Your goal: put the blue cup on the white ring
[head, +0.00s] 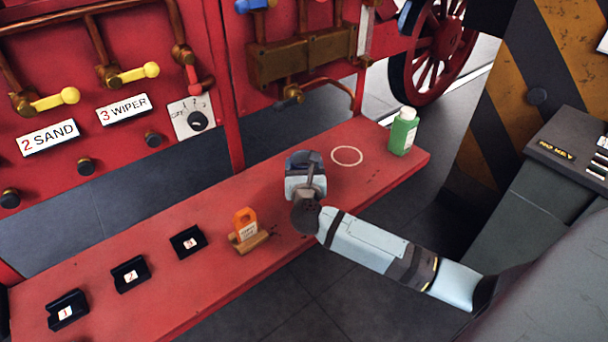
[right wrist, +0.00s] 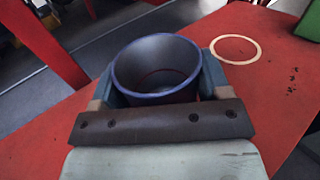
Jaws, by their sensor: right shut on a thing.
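The blue cup (right wrist: 157,68) is upright between the fingers of my right gripper (right wrist: 157,88) in the right wrist view. The fingers press on its two sides. In the head view my right gripper (head: 305,170) is over the red bench, and the blue cup (head: 303,157) shows just behind it, partly hidden. I cannot tell if its base touches the bench. The white ring (head: 347,155) lies flat and empty on the bench, just right of the cup. It also shows in the right wrist view (right wrist: 235,49), to the right of the cup. My left gripper is not in view.
A green bottle (head: 403,131) stands right of the ring near the end of the red bench (head: 215,205). An orange tag on a brass piece (head: 247,231) stands left of my gripper. Several dark numbered holders (head: 130,274) are further left. A red panel with valves rises behind.

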